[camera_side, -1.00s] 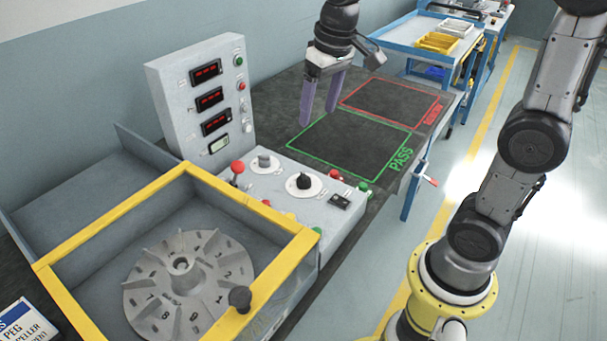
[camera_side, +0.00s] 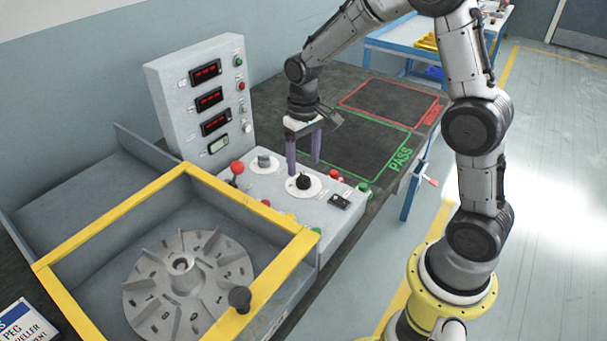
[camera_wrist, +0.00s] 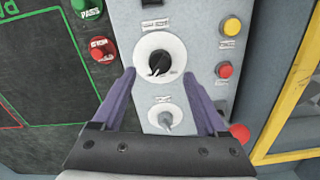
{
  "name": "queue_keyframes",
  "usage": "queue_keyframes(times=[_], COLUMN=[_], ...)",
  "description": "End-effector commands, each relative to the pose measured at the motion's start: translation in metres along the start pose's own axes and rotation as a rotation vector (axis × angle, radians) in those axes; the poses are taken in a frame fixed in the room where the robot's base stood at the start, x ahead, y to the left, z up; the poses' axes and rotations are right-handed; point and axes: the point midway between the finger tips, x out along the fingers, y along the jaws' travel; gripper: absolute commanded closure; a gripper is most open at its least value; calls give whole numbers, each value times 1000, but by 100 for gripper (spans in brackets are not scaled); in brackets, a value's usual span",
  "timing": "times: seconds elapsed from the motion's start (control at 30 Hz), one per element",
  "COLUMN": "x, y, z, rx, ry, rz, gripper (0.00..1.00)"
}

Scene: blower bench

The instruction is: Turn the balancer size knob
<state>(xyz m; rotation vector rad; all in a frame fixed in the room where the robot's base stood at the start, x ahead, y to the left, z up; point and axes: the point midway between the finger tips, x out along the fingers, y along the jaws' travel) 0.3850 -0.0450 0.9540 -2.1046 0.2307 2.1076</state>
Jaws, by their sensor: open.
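The control panel (camera_side: 335,215) carries a black knob (camera_side: 303,182) and a grey knob (camera_side: 264,161), each on a white round dial. The labels are too small to read, so I cannot tell which one is the balancer size knob. My gripper (camera_side: 303,167) points down over the panel, open and empty, its purple fingers close to the black knob. In the wrist view my gripper (camera_wrist: 160,76) has its fingertips at either side of the black knob (camera_wrist: 157,63), apparently not touching it. The grey knob (camera_wrist: 165,119) shows between the fingers, nearer the palm.
A red-topped lever (camera_side: 237,168) stands left of the dials. Red, yellow and green buttons lie around them. The upright display box (camera_side: 180,105) stands behind. A yellow-framed guard (camera_side: 110,215) surrounds the impeller (camera_side: 190,285). The green PASS area (camera_side: 350,145) is empty.

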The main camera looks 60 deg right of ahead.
Motion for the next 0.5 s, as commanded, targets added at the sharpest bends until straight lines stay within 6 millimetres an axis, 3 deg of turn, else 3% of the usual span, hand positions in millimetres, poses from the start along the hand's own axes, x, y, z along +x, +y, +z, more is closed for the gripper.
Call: queue_keyframes(times=[0.2,0.5], x=[34,49], y=[0,0], z=[0,0], rx=[0,0], ry=[-2,1], rz=[0,0], gripper=[24,24])
